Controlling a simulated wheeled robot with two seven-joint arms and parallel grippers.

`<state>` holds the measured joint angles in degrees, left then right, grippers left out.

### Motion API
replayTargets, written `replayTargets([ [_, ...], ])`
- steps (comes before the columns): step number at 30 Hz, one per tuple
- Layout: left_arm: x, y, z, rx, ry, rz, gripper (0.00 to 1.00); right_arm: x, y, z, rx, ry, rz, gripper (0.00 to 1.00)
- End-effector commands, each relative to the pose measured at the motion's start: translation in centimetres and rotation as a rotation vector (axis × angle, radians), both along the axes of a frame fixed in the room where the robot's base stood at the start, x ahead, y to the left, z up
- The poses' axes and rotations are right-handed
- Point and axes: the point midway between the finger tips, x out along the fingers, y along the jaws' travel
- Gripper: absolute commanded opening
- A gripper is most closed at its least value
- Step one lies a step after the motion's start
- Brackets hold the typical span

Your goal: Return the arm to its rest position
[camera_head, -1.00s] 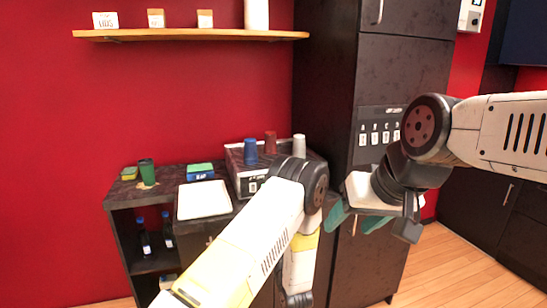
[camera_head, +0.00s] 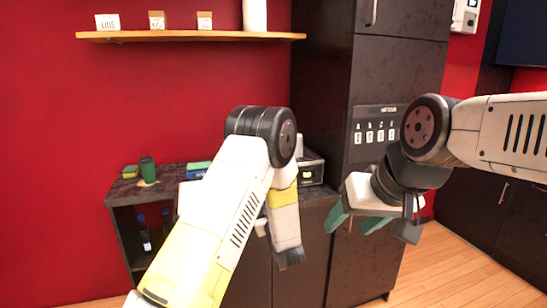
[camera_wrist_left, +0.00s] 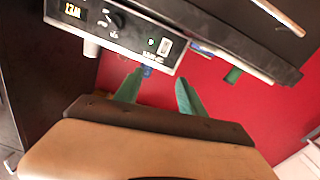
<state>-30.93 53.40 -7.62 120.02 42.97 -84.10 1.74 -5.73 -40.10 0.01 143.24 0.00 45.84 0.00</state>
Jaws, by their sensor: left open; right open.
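My left arm (camera_head: 215,215), white and yellow, comes in from the lower left with its elbow raised in front of the counter. Its forearm hangs down, and its gripper is not clearly visible in the head view. In the left wrist view my left gripper (camera_wrist_left: 158,92) shows two green fingers spread apart, with nothing held between them. My right gripper (camera_head: 355,221) hangs in front of the dark cabinet at right, its green fingers apart and empty. The laser marker (camera_head: 312,172) is partly hidden behind my left arm; its panel also shows in the left wrist view (camera_wrist_left: 125,30).
On the counter, a green cup (camera_head: 147,170) stands at left beside a small sponge-like block (camera_head: 130,171). A grey cup (camera_head: 299,146) shows past my left elbow. A wooden shelf (camera_head: 190,36) with small boxes is above. A tall dark cabinet (camera_head: 400,80) stands at right.

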Motion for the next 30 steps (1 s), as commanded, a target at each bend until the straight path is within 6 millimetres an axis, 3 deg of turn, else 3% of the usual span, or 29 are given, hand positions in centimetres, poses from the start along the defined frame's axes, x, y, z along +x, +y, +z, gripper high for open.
replayTargets([
  [4,1.1,0.7,3.5,-0.117,0.097,-0.056,0.47,0.0,0.0,0.0,0.0,0.0,0.0,0.58],
  [8,0.8,1.0,7.1,-0.214,0.208,-0.143,0.47,0.0,0.0,0.0,0.0,0.0,0.0,0.58],
  [14,-2.8,1.5,12.5,-0.299,0.372,-0.298,0.47,0.0,0.0,0.0,0.0,0.0,0.0,0.58],
  [17,-5.8,1.9,14.9,-0.309,0.452,-0.373,0.47,0.0,0.0,0.0,0.0,0.0,0.0,0.58],
  [22,-12.6,3.4,18.1,-0.284,0.59,-0.48,0.47,0.0,0.0,0.0,0.0,0.0,0.0,0.58],
  [30,-26.1,7.3,19.6,-0.166,0.824,-0.558,0.47,0.0,0.0,0.0,0.0,0.0,0.0,0.58],
])
